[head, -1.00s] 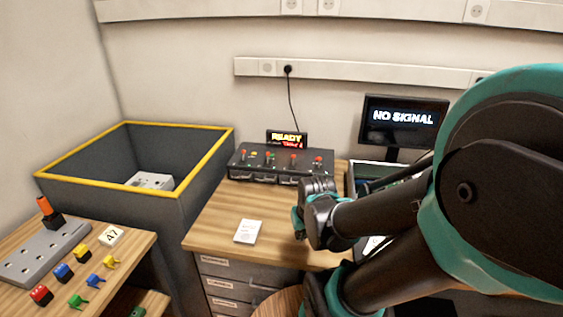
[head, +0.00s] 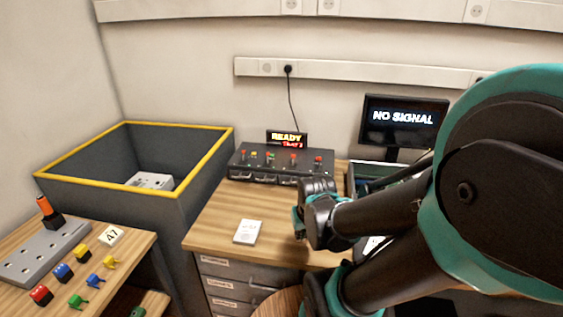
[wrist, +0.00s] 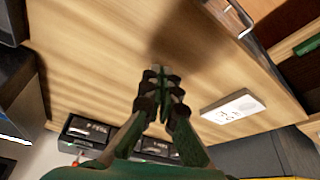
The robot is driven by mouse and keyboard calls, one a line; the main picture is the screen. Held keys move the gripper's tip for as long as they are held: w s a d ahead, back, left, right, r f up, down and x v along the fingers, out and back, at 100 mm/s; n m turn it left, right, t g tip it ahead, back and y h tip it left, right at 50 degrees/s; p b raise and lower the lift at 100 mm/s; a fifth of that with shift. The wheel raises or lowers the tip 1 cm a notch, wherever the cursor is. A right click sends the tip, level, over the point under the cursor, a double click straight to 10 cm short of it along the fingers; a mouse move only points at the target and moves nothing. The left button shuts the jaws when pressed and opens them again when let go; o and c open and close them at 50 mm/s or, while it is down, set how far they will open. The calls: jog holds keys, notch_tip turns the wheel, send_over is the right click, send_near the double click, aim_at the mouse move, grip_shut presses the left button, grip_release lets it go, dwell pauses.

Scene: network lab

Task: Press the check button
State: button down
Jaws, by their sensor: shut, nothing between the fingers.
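A black console (head: 280,165) stands at the back of the wooden desk, with red, green and yellow lights or knobs on top, handles along its front and a small display (head: 287,138) reading READY. Its front edge shows at the bottom of the wrist view (wrist: 85,130). I cannot tell which part is the check button. A white card-like box (head: 247,231) lies on the desk; in the wrist view (wrist: 233,107) it has dark markings and a round pale spot. My gripper (wrist: 160,78) is shut and empty above bare desk, beside the white box. In the head view its fingers are mostly hidden.
A monitor (head: 403,121) reading NO SIGNAL stands at the back right. A grey bin with a yellow rim (head: 180,190) is left of the desk. A side table (head: 130,250) holds coloured connectors and a grey block (head: 42,255). The desk's middle is clear.

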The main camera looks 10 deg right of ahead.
jog(key=w+a+r+m+t, duration=0.1)
jog(key=w+r, duration=0.2)
jog(key=w, duration=0.5)
jog(key=w+a+r+m+t+y, duration=0.1)
jog(key=w+r, duration=0.2)
jog(key=w, duration=0.4)
jog(key=w+a+r+m, duration=0.1)
jog(key=w+r, duration=0.3)
jog(key=w, duration=0.4)
notch_tip(320, 180, up, 6)
jog(key=m+t+y, duration=0.1)
jog(key=m+t, duration=0.2)
send_over(255, 154)
jog(key=shift+w, duration=0.15)
jog(key=shift+f, duration=0.15)
jog(key=shift+f, duration=4.3)
jog(key=shift+f, duration=0.1)
jog(key=shift+f, duration=0.3)
